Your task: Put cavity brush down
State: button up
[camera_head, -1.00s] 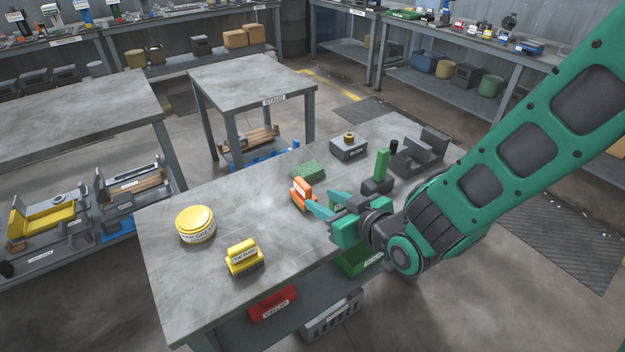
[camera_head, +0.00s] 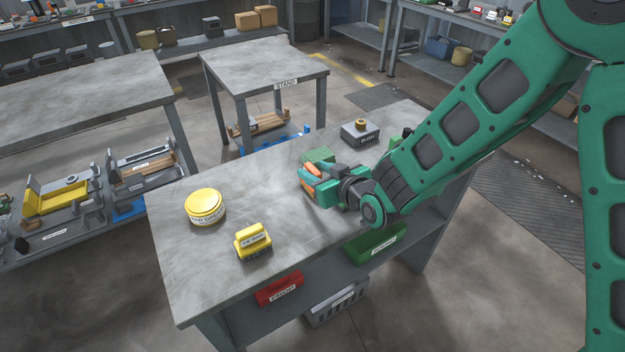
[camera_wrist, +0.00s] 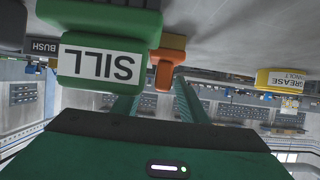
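My gripper (camera_head: 314,183) is low over the near bench, and its green fingers reach left. An orange piece (camera_head: 308,188) shows at the fingertips. In the wrist view it also shows by the finger ends (camera_wrist: 164,72), but whether the fingers touch it is unclear. A green block labelled SILL (camera_wrist: 98,65) is close to the camera there. A yellow brush-like block (camera_head: 252,241) stands on the bench left of my gripper, with dark bristles below and its label too small to read. I cannot tell by label which piece is the cavity brush.
A yellow grease tin (camera_head: 205,206) stands on the bench at left. A green pad (camera_head: 318,156) and a grey bush block (camera_head: 360,132) lie behind my gripper. Red (camera_head: 280,289) and green (camera_head: 376,243) bins sit on the shelf below.

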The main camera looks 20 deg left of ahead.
jog(key=shift+w+a+f, duration=0.25)
jog(key=shift+w+a, duration=0.1)
jog(key=shift+a, duration=0.05)
grip_shut()
jog(key=shift+r, duration=0.1)
